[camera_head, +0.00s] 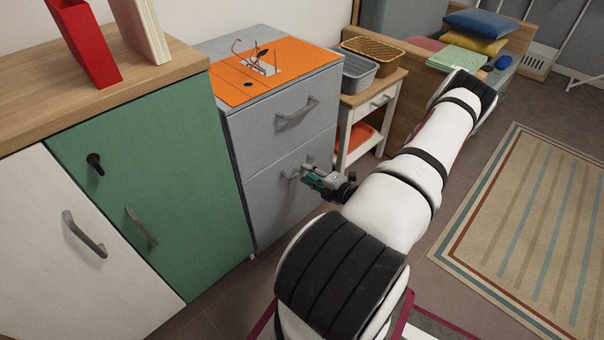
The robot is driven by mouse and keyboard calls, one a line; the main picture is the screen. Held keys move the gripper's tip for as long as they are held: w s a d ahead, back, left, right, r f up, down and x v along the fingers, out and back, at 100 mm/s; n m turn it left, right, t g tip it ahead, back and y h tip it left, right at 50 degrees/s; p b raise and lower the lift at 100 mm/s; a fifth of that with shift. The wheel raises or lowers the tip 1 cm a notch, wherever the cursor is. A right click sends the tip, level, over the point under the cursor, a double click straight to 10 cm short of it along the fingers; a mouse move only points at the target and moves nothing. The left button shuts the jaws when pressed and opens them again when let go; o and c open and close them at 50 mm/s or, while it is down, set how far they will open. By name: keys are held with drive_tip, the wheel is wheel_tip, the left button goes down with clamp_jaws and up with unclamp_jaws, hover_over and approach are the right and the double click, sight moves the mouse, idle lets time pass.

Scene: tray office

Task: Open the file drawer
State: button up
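The grey file cabinet (232,130) stands left of centre, with two drawers facing me. The upper drawer (265,138) has a bar handle (297,113) and looks closed. The lower file drawer (270,208) also looks flush with the cabinet. My gripper (306,173) is at the right part of the lower drawer's handle (290,175), with its fingertips very close to it or touching. The fingers are small and overlap the handle, so I cannot tell whether they grip it. My arm reaches in from the lower right and hides part of the floor.
A green-doored cupboard (140,190) with a key and handle stands left of the file cabinet. A small side table (392,88) with a grey basket (358,72) stands to the right. A striped rug (540,220) covers the right floor. Orange-topped clutter sits on the cabinet.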

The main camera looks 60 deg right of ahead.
sight(302, 170)
drive_tip(key=shift+b+x, duration=0.45)
drive_tip(key=shift+x, duration=1.35)
clamp_jaws()
